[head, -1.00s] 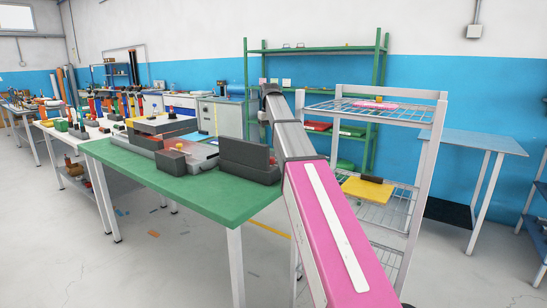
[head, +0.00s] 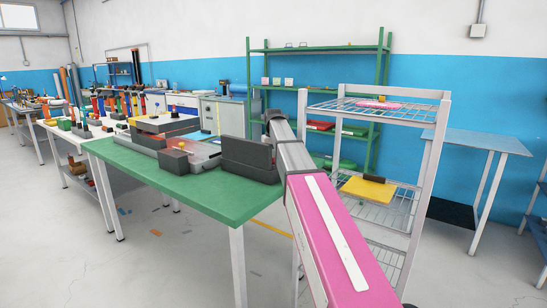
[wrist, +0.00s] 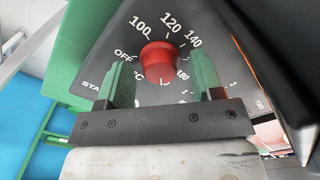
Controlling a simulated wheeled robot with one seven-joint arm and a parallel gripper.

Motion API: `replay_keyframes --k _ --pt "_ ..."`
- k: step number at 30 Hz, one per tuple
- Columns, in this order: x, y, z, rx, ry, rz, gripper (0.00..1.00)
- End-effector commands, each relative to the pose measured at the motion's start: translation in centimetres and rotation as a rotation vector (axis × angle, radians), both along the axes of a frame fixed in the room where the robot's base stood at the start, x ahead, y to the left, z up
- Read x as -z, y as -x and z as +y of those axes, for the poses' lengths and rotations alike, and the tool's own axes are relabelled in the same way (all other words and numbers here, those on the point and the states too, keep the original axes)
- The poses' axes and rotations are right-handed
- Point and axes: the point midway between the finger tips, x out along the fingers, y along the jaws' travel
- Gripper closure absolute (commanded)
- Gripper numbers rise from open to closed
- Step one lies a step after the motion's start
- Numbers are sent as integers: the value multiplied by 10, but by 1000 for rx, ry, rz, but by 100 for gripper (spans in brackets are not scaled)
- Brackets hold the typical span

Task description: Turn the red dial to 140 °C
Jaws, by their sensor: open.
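The red dial (wrist: 158,62) shows in the wrist view on a dark panel (wrist: 105,42) with white markings, including OFF, 100, 120, 140 (wrist: 193,42) and 180. I cannot clearly tell which marking the dial points at. My gripper (wrist: 161,66) is open, with one green finger on each side of the dial. Gaps show between the fingers and the dial, and it is not gripped. In the head view my arm hides the gripper, and the dial cannot be made out there.
A green table (head: 215,200) carries dark blocks, including an upright dark unit (head: 250,158). A white wire rack (head: 385,207) with a yellow board (head: 368,190) stands right of my arm. Green shelving (head: 385,60) is behind.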

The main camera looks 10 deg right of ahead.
Motion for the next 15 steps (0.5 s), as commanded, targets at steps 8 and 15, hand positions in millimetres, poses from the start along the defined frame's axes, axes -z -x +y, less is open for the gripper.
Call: replay_keyframes --k 8,15 --pt "0 0 0 0 0 0 66" --pt "0 0 0 -2 0 0 89"
